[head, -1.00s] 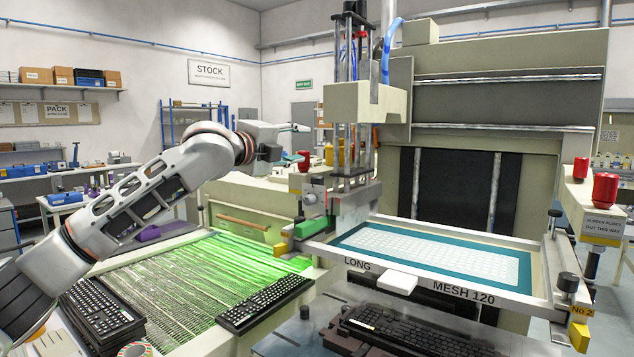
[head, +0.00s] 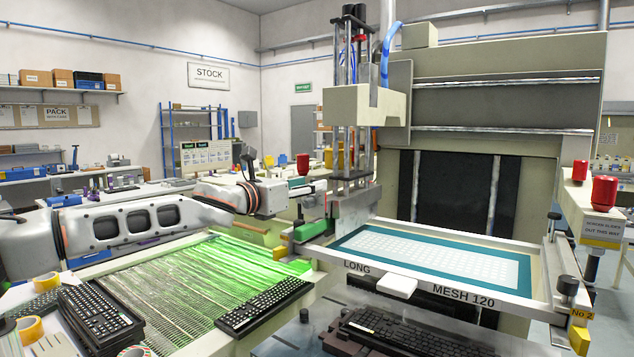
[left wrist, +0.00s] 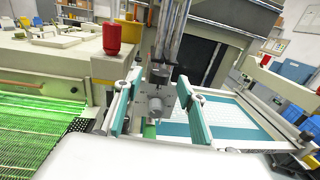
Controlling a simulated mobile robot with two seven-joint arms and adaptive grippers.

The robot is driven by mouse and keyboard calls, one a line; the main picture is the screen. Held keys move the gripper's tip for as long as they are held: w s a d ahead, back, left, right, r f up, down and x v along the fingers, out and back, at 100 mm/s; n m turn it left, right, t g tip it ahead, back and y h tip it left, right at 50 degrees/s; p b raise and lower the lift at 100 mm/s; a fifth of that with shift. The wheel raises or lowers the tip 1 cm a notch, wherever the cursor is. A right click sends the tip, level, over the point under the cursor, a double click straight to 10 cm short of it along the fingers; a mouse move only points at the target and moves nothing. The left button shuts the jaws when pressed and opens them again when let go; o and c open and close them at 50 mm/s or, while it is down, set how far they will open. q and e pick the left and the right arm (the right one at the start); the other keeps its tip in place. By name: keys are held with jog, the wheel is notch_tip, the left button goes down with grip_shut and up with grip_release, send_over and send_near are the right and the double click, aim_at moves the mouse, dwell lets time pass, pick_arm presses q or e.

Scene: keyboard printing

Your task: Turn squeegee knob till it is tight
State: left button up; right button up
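The squeegee knob (left wrist: 157,106) is a small grey cylinder on the front of the metal squeegee holder in the left wrist view. My left gripper (left wrist: 159,108) is open, its teal-padded fingers on either side of the knob in that view with visible space around it. The knob appears apart from both fingers; the remaining depth is hard to tell. In the head view my left gripper (head: 308,188) reaches in from the left at the squeegee holder (head: 353,205) and mostly hides the knob. My right gripper is in neither view.
The screen frame (head: 440,284), marked MESH 120, lies right of the holder. A green-lit bed (head: 190,290) and a keyboard (head: 264,305) are below my arm. Red caps (left wrist: 118,38) stand near the holder. Vertical rods (head: 352,150) rise above it.

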aim_at(317, 179)
pick_arm(q)
jog(key=shift+p+x, duration=0.35)
jog(key=shift+x, duration=1.65)
jog(key=c, duration=1.1)
